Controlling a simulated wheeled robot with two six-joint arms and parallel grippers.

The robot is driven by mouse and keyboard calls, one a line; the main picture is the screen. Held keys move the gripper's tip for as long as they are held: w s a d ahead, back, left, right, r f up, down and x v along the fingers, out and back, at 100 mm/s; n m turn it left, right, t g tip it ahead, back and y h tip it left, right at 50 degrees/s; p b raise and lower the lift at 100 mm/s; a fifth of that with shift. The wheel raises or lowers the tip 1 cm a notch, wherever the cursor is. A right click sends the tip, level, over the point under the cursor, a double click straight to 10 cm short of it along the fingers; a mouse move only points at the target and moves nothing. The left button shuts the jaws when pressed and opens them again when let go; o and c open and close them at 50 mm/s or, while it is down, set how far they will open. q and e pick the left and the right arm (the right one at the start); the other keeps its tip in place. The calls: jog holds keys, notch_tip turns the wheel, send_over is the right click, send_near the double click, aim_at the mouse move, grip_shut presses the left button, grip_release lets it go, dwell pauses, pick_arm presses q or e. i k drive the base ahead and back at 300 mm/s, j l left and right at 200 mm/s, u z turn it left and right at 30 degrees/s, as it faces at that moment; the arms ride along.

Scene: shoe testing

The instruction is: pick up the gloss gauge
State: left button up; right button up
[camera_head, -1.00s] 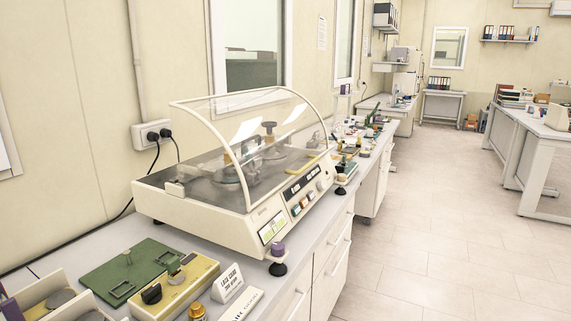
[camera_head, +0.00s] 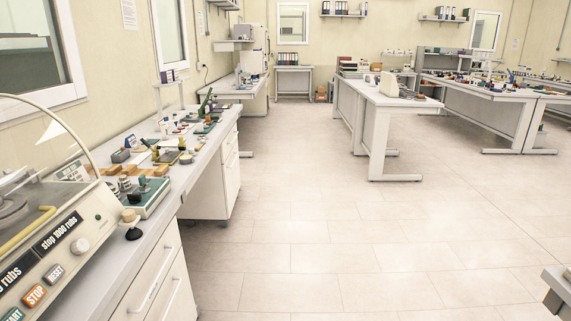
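I cannot make out the gloss gauge for certain; several small instruments (camera_head: 175,156) lie on the left workbench (camera_head: 185,178), too small to tell apart. Among them is a small dark grey box-shaped device (camera_head: 121,155) near the wall side.
A rubbing test machine (camera_head: 62,240) with a clear curved cover fills the lower left. A white table (camera_head: 392,101) stands ahead, with more loaded benches (camera_head: 490,92) at the far right. The tiled floor (camera_head: 320,220) in the middle is clear.

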aim_at(120, 156)
jog(key=i+z, duration=0.35)
jog(key=i, duration=1.65)
jog(key=i+l+u, duration=0.15)
jog(key=i+u, duration=0.25)
jog(key=i, duration=0.25)
jog(key=i+l+u, duration=0.4)
jog(key=i, duration=0.2)
jog(key=i+l+u, duration=0.45)
jog(key=i+j, duration=0.05)
jog(key=i, duration=0.05)
